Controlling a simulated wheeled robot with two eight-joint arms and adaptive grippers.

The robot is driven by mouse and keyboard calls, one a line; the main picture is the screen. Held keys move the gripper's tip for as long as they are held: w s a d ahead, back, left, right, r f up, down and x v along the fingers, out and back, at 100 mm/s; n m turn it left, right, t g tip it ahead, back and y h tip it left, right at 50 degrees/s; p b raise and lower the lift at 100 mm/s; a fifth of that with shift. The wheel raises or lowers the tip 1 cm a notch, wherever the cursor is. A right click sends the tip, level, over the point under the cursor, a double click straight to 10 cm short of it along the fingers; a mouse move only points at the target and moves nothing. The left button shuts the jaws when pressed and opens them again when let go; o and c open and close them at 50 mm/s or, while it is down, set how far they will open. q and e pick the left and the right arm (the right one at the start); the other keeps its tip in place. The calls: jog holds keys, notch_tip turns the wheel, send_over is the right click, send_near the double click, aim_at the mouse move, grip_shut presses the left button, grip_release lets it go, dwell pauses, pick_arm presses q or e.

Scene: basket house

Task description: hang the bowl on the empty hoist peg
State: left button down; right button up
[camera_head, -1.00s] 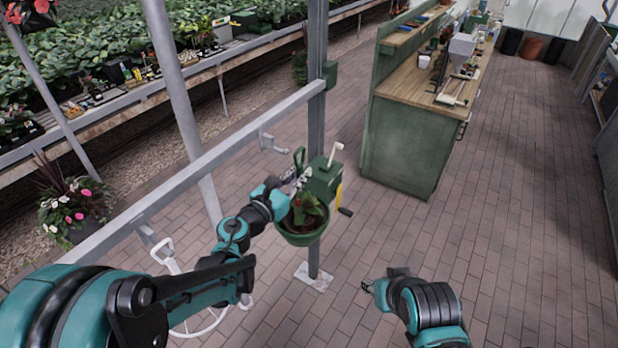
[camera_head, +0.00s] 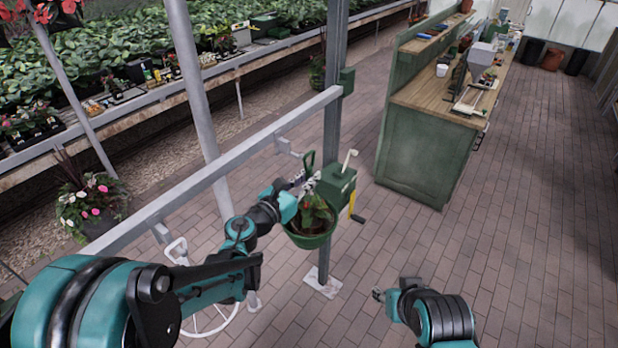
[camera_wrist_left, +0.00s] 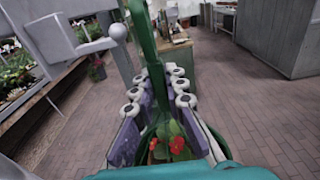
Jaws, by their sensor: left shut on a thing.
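The green bowl (camera_head: 312,238) with a leafy plant hangs below my left gripper (camera_head: 303,186), which is shut on its green upright handle. In the left wrist view, the handle (camera_wrist_left: 143,35) rises between the closed fingers (camera_wrist_left: 158,92), with red flowers below. An empty peg (camera_head: 288,148) sticks out of the grey rail, just left of and a little above the handle top. A ball-ended peg (camera_wrist_left: 118,33) shows left of the handle in the wrist view, apart from it in the picture. My right gripper (camera_head: 379,295) is low, over the floor; its fingers are too small to read.
A green crank box (camera_head: 337,186) sits on the grey post (camera_head: 332,130), close right of the bowl. A nearer peg (camera_head: 162,233) is on the rail (camera_head: 215,165), beside a white wheel-like frame (camera_head: 205,318). A green workbench (camera_head: 425,155) stands behind right. Brick floor is open at right.

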pick_arm(q)
jog(key=shift+w+a, duration=0.15)
jog(key=shift+a, duration=0.05)
dwell(0.3)
jog(key=shift+w+a+b, duration=0.25)
jog(key=shift+w+a, duration=0.2)
jog(key=shift+a, duration=0.2)
jog(key=shift+w+a+b, duration=0.2)
jog(key=shift+w+a, duration=0.25)
jog(key=shift+a, duration=0.15)
jog(key=shift+w+a, duration=0.4)
jog(key=shift+a, duration=0.2)
jog(key=shift+f+b, duration=0.15)
jog(key=shift+b, duration=0.35)
jog(key=shift+w+a+f+b, duration=0.1)
jog(key=shift+f+b, duration=0.5)
